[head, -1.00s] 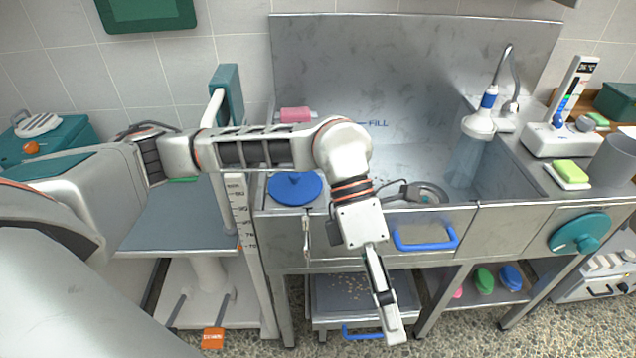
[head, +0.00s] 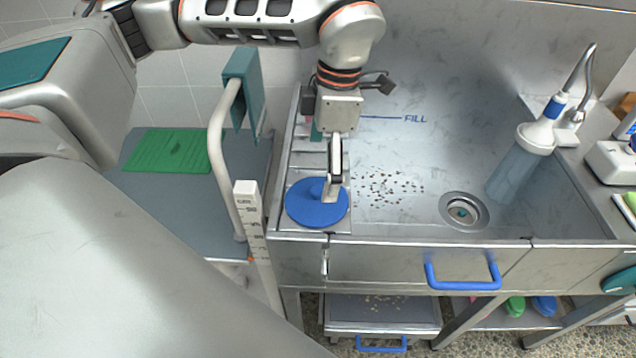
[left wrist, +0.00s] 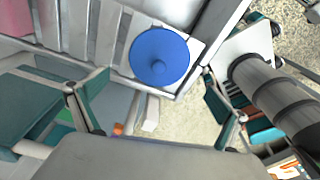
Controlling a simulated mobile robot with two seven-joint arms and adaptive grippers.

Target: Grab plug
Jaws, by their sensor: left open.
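The plug is a blue disc with a raised round knob (head: 316,202). It lies flat on the ribbed metal ledge at the left side of the sink. In the left wrist view the plug (left wrist: 160,56) shows whole, ahead of and between my spread fingers, with its knob toward me. My left gripper (head: 333,190) hangs over the plug's right part, pointing down, open and empty. In the head view it hides a little of the plug; I cannot tell the exact height gap. My right gripper is not in view.
A ruler post (head: 252,235) and a grey table with a green mat (head: 167,151) stand left. A blue drawer handle (head: 462,284) sticks out in front.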

